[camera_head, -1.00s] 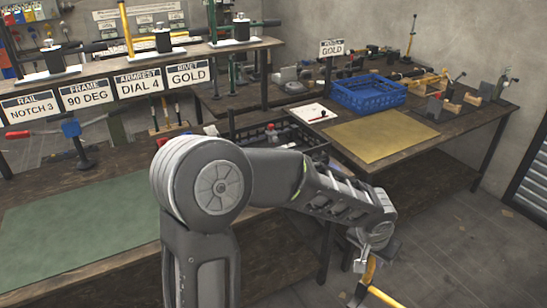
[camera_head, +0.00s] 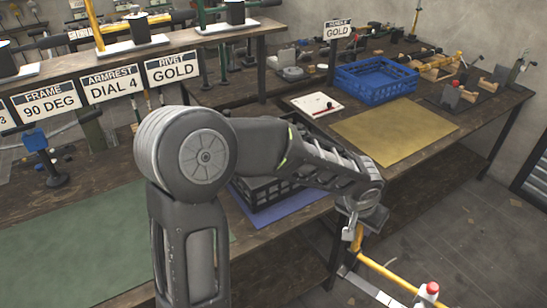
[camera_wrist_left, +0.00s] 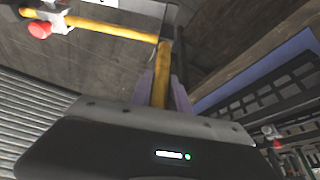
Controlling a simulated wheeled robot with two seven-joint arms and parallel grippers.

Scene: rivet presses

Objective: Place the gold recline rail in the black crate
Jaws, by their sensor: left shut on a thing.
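My left gripper (camera_head: 352,232) is shut on the gold recline rail (camera_head: 385,270) and holds it in the air past the bench's front edge. The rail has a bent yellow bar and a pale end with a red knob. In the left wrist view the gold bar (camera_wrist_left: 161,72) stands between the fingers, with the red knob at upper left. The black crate (camera_head: 262,195) sits on a blue mat on the bench, partly hidden behind my left arm. Its slatted wall (camera_wrist_left: 255,105) shows at the right of the wrist view. My right gripper is out of view.
A blue crate (camera_head: 376,80) stands at the back beside a bare tan mat (camera_head: 395,130). A white board (camera_head: 316,104) lies near it. A green mat (camera_head: 75,235) covers the left bench. A signed shelf (camera_head: 130,60) crosses the upper left. Open floor lies at right.

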